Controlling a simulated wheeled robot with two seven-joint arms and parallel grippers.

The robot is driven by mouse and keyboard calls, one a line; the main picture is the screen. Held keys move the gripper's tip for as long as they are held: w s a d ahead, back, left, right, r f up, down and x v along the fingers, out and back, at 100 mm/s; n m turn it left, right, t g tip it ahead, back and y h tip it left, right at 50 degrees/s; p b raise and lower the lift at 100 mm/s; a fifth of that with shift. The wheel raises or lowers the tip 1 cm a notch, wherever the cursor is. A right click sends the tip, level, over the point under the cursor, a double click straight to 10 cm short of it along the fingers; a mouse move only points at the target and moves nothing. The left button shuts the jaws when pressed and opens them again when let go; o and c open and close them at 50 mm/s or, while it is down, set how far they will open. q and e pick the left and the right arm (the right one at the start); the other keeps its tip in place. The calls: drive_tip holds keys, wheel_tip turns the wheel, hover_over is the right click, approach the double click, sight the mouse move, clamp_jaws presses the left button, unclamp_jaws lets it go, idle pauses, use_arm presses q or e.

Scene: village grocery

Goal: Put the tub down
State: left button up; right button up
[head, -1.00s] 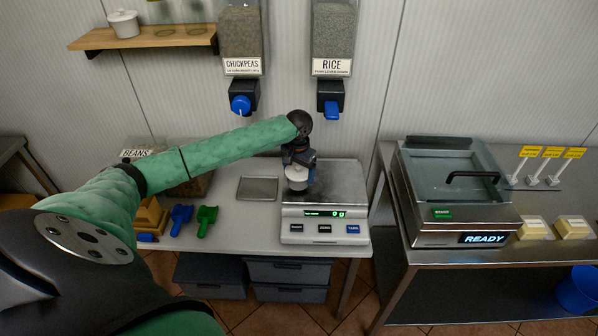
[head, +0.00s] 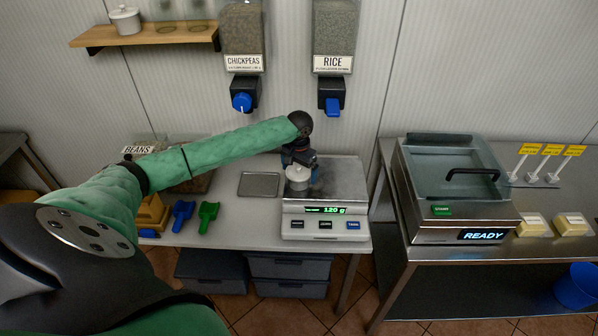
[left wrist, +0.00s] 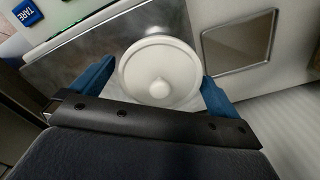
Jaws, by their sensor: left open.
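The white lidded tub (head: 298,178) stands on the steel pan of the kitchen scale (head: 338,203), toward its left side. The scale's green display reads 120 g. My left gripper (head: 300,172) is over the tub from above, with its jaws open. In the left wrist view the tub's round lid and knob (left wrist: 160,72) lie between the two blue fingers (left wrist: 158,84), one on each side. I cannot tell whether a finger still touches the tub. My right gripper is not in view.
A flat metal tray (head: 259,184) lies left of the scale. Chickpeas (head: 243,65) and rice dispensers (head: 332,65) hang above. A sealing machine (head: 450,195) stands on the right table.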

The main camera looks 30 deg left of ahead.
use_arm(q)
wheel_tip(320, 180, up, 11)
drive_tip(key=b, duration=0.3)
drive_tip(key=shift+f+b, duration=0.15)
drive_tip(key=shift+b, duration=0.15)
drive_tip(key=shift+r, duration=0.55)
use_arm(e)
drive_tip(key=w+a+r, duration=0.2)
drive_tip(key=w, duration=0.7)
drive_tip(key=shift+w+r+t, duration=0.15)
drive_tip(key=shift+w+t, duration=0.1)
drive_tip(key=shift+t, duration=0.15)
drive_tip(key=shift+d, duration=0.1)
